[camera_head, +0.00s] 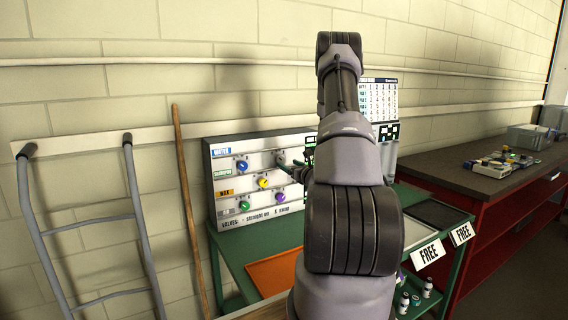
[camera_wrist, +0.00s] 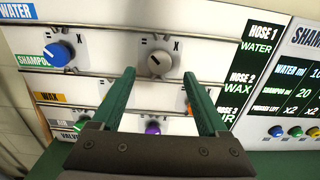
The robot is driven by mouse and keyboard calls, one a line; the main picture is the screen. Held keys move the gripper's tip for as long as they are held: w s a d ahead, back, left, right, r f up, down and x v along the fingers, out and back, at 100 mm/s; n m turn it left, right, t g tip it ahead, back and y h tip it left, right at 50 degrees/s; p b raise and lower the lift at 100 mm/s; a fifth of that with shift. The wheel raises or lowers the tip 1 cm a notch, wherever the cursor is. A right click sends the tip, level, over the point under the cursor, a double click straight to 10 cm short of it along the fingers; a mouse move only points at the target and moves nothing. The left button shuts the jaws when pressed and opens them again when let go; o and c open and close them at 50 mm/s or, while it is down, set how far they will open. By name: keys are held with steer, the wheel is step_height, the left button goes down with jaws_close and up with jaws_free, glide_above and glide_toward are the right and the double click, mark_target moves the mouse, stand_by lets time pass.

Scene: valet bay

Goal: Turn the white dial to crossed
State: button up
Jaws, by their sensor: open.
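The white dial (camera_wrist: 156,63) is on the upper row of the valve panel (camera_wrist: 105,45), right of the blue dial (camera_wrist: 58,53). A "=" mark is at its upper left and an "X" at its upper right. A short dark mark shows on its face; I cannot tell exactly where it points. My gripper (camera_wrist: 158,76) is open, its green fingers reaching toward the panel on either side of the dial's lower part. I cannot tell whether they touch it. In the head view my arm hides much of the panel's right side.
Yellow (camera_head: 263,183), green (camera_head: 244,204) and purple (camera_head: 280,197) dials sit lower on the panel. An orange tray (camera_head: 272,272) lies on the green cart below. A wooden pole (camera_head: 187,190) and grey ladder-like rails (camera_head: 138,205) stand left. A red workbench (camera_head: 480,225) is right.

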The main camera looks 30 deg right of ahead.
mark_target(282, 160)
steer(key=shift+w, duration=2.2)
jaws_close()
